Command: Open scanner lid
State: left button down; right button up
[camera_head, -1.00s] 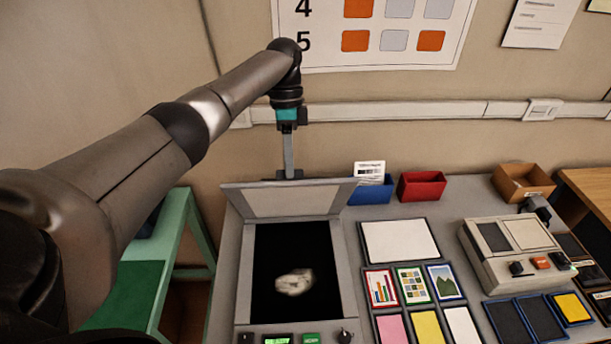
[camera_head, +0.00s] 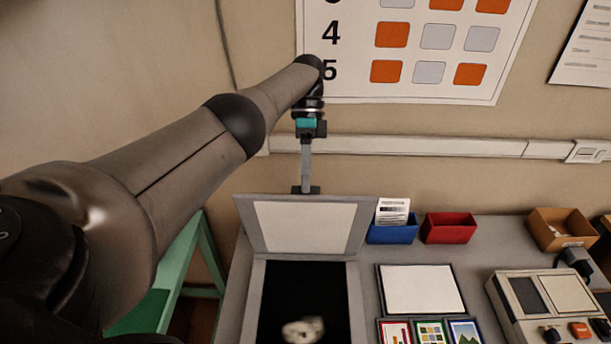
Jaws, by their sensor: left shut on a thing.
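The scanner (camera_head: 247,305) stands on the grey counter with its dark glass bed showing. A pale crumpled-looking item (camera_head: 303,329) shows on the glass near the bottom of the view. The scanner lid (camera_head: 305,226) is raised and stands up at the back of the bed, its light inner panel facing me. My left gripper (camera_head: 306,189) is at the lid's top edge, shut on it; the fingertips are partly hidden behind the lid. My right gripper is not in view.
A blue bin (camera_head: 393,233) with a card and a red bin (camera_head: 449,228) stand right of the lid. A cardboard box (camera_head: 562,230) and a beige device (camera_head: 548,300) are farther right. A green stand (camera_head: 190,262) is at left. The wall is close behind.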

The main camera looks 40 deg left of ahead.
pick_arm(q)
notch_tip(320, 180, down, 2)
jog(key=shift+s, duration=0.1)
jog(key=c, duration=1.1)
grip_release()
jog(key=shift+a, duration=0.1)
jog(key=shift+o, duration=0.9)
jog(key=shift+w+a+f, duration=0.15)
jog(key=shift+w, duration=0.2)
jog(key=shift+s, duration=0.15)
